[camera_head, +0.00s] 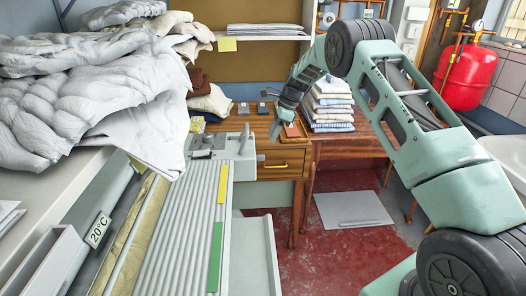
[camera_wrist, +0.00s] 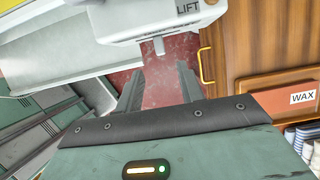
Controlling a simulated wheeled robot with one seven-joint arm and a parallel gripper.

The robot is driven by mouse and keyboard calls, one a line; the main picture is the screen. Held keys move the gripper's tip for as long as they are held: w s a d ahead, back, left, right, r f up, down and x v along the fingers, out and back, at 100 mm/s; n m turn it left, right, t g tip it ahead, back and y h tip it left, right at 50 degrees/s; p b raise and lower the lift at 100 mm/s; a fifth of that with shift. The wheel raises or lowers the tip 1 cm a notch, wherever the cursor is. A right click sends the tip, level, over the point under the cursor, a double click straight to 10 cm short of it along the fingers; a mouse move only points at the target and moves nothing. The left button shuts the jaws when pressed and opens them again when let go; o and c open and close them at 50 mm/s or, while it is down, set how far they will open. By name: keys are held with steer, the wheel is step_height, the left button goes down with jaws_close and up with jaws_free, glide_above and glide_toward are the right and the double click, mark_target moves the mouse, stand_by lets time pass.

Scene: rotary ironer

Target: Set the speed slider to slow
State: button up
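The rotary ironer's end housing (camera_head: 228,146) is pale grey, left of centre in the head view, with small grey parts on top and an upright tab at its right. A white housing marked LIFT (camera_wrist: 150,18) shows at the top of the wrist view, with a short grey tab (camera_wrist: 159,46) below it. I cannot make out a speed slider or a slow marking. My gripper (camera_head: 276,128) hangs to the right of the end housing, apart from it. In the wrist view its two fingers (camera_wrist: 158,76) are apart with nothing between them.
White bedding (camera_head: 95,90) is heaped at left. A red tank (camera_head: 466,76) hangs at right. The red floor (camera_head: 310,250) is mostly clear.

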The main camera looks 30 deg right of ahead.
mark_target(262, 155)
steer(key=p+x, duration=0.1)
steer(key=x, duration=0.8)
steer(key=shift+a+f, duration=0.15)
steer(key=shift+f, duration=0.05)
jaws_close()
